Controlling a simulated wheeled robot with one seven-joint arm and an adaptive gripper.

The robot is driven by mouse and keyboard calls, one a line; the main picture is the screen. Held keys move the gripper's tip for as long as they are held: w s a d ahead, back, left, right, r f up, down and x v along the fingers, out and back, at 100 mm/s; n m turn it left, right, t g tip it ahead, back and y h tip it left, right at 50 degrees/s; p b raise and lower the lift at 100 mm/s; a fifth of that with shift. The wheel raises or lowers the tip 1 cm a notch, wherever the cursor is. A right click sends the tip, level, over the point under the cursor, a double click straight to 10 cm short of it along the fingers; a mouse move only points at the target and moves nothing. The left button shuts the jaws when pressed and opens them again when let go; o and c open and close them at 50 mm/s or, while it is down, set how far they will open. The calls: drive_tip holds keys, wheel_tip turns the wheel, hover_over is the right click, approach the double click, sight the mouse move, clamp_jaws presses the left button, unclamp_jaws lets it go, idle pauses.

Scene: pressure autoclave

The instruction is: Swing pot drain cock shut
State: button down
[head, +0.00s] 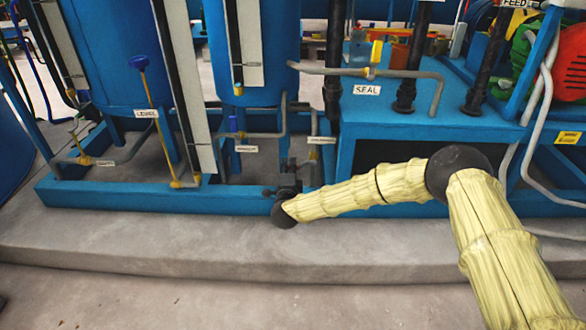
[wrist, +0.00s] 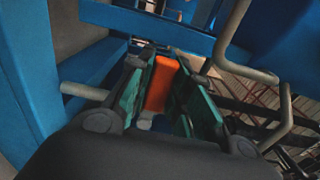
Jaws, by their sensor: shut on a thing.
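An orange lever (wrist: 161,84) stands between the green-padded fingers of my gripper (wrist: 158,78) in the wrist view. My gripper is shut on it, though a gap shows beside the right finger. In the head view my dark gripper (head: 289,180) is low at the front of the blue skid, below a small label (head: 321,140) too small to read. There my gripper hides the lever and its valve body. A pale pipe (wrist: 85,91) runs in from the left in the wrist view, towards the fingers.
The blue skid rail (head: 150,196) runs along the front, with a concrete step (head: 180,240) before it. Yellow-handled levers stand at left, by the LEVEL label (head: 146,113). The SEAL box (head: 430,100) stands right of my gripper. A grey bent pipe (wrist: 232,45) is close by.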

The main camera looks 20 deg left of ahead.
drive_tip(key=c, duration=1.3)
unclamp_jaws()
drive_tip(key=shift+r, duration=0.1)
drive_tip(key=shift+s, duration=0.1)
drive_tip(key=shift+s, duration=0.35)
drive_tip(key=v, duration=1.1)
drive_tip(key=shift+d, duration=0.1)
